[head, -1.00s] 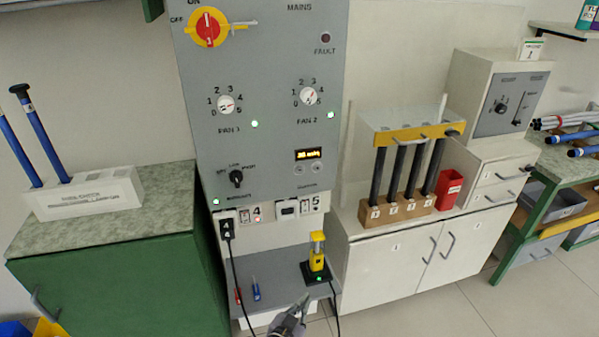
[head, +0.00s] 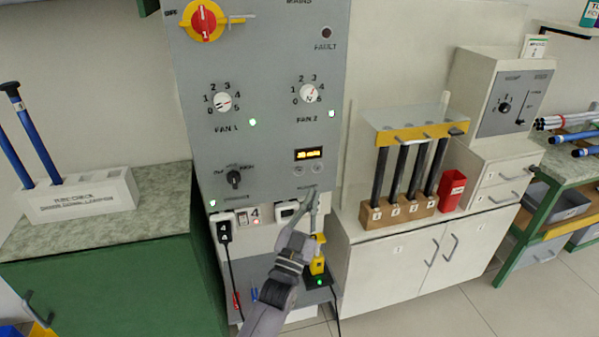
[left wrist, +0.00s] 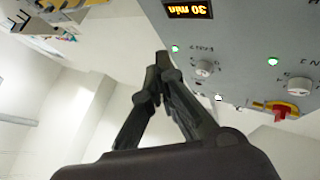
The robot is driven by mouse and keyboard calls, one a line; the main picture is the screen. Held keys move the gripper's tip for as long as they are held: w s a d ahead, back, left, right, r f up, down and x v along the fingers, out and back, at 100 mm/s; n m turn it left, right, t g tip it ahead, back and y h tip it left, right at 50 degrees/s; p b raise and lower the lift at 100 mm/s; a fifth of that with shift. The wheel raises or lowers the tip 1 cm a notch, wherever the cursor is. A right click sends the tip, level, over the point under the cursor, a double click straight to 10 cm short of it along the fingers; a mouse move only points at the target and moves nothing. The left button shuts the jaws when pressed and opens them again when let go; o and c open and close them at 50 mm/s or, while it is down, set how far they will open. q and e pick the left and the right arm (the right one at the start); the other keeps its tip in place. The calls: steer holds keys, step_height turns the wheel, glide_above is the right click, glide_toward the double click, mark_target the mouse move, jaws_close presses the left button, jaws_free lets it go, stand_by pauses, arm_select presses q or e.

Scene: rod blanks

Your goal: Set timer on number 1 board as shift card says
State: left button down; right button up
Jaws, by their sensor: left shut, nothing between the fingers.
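The grey control board (head: 265,130) stands upright in the middle of the head view. Its timer display (head: 309,154) glows amber and seems to read 30 min; it shows upside down as 30 min in the left wrist view (left wrist: 188,9). Two small round buttons (head: 308,169) sit just below the display. My left gripper (head: 313,192) is shut and empty, its tips pointing up just below the buttons. Whether the tips touch the board cannot be told. The shut fingers (left wrist: 163,62) also show in the left wrist view. No shift card is readable here.
The board carries a red and yellow mains switch (head: 204,21), two fan dials and a black selector knob (head: 234,178). A yellow device (head: 317,262) stands below, partly behind my left arm. A rack of dark rods (head: 399,210) stands right; a green cabinet (head: 110,270) left.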

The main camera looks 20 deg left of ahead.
mark_target(299, 171)
arm_select(q)
steer(key=shift+w, duration=0.1)
steer(key=shift+w+a+f+b, duration=0.1)
steer(key=shift+w+a+b, duration=0.7)
steer(key=shift+w, duration=0.4)
steer(key=shift+w+a+r+b, duration=0.1)
steer(key=shift+w+a+b, duration=0.75)
steer(key=shift+w, duration=0.35)
steer(key=shift+w+a+f+b, duration=0.1)
steer(key=shift+w+a+b, duration=0.7)
steer(key=shift+w, duration=0.4)
steer(key=shift+w+a, duration=0.25)
steer(key=shift+w, duration=0.1)
steer(key=shift+w+a+b, duration=0.2)
steer(key=shift+w+b, duration=0.1)
steer(key=shift+b, duration=0.2)
steer(key=shift+s+d+p, duration=0.45)
steer(key=shift+s+p, duration=0.1)
steer(key=shift+s, duration=0.15)
